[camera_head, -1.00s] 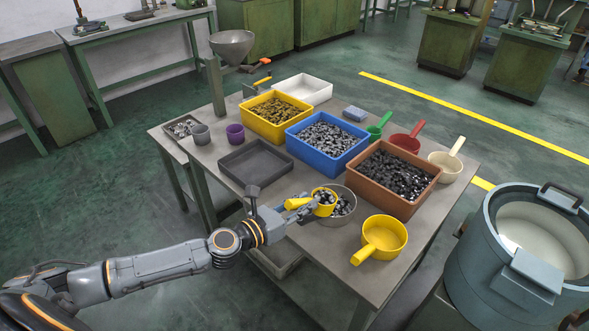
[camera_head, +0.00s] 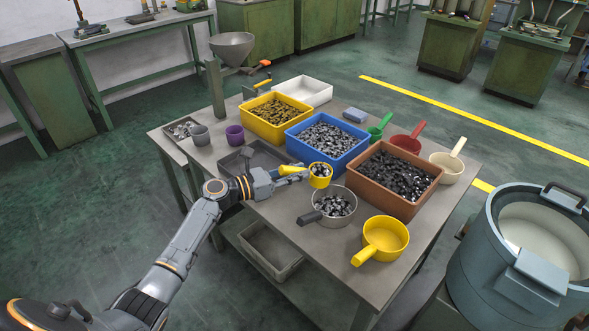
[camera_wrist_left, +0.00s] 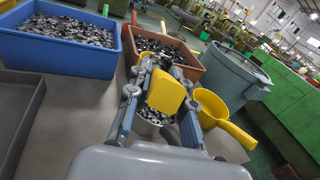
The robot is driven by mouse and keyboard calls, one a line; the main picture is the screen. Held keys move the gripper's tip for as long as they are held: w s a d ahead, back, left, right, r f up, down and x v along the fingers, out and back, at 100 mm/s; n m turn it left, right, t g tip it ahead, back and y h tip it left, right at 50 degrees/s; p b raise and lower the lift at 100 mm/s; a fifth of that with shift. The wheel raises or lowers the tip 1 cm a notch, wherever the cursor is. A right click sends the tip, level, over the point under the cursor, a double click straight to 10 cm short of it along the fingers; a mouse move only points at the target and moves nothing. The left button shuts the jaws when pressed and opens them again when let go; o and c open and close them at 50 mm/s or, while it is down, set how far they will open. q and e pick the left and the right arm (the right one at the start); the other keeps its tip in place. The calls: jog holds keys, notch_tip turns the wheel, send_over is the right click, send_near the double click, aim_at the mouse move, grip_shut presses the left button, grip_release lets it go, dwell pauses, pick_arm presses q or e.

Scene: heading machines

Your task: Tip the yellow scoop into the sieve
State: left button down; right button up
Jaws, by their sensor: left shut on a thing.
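My left gripper (camera_head: 283,174) is shut on the handle of a yellow scoop (camera_head: 327,182). The scoop holds grey metal pieces and is roughly level, beside the blue crate's front corner. The round grey metal pan with a dark handle, which I take for the sieve (camera_head: 350,213), stands on the table in front of the scoop, with metal pieces in it. In the left wrist view the yellow handle (camera_wrist_left: 166,91) sits between the fingers; the scoop's bowl is mostly hidden. A second yellow scoop (camera_head: 384,236) lies empty at the table's front right. My right gripper is out of view.
Blue (camera_head: 303,152), brown (camera_head: 378,198) and yellow (camera_head: 262,131) crates of small parts stand close behind. A dark grey tray (camera_head: 238,177) lies under my left arm. Green, red and cream scoops stand along the far right. A large drum (camera_head: 482,262) stands right of the table.

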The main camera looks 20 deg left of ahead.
aim_at(324, 181)
pick_arm(q)
jog(key=m+g, duration=0.1)
jog(key=w+m+p, duration=0.1)
jog(key=m, duration=0.1)
jog(key=shift+a+g, duration=0.3)
jog(key=shift+g, duration=0.1)
jog(key=d+m+y+p, duration=0.1)
jog(key=p, duration=0.1)
jog(key=r+m+y+p, duration=0.1)
jog(key=p, duration=0.2)
jog(key=d+m+g+y+p, duration=0.1)
jog(key=y+p, duration=0.1)
jog(key=shift+s+d+r+p, duration=0.1)
jog(key=shift+d+r+p, duration=0.2)
jog(key=shift+d+r, duration=0.1)
jog(key=d+m+y+p, duration=0.1)
jog(key=p, duration=0.3)
jog(key=d+f+m+y+p, duration=0.1)
jog(key=d+y+p, duration=0.1)
jog(key=p, duration=0.3)
jog(key=d+m+y+p, duration=0.1)
jog(key=p, duration=0.4)
jog(key=shift+s+d+f+m+y, duration=0.2)
jog(key=shift+d+f+m+y, duration=0.1)
jog(key=shift+m, duration=0.1)
jog(key=shift+d+f, duration=0.15)
jog(key=shift+d+f+m+g+y, duration=0.2)
jog(key=shift+m+g+y, duration=0.1)
jog(key=shift+y, duration=0.1)
jog(key=shift+a, duration=0.1)
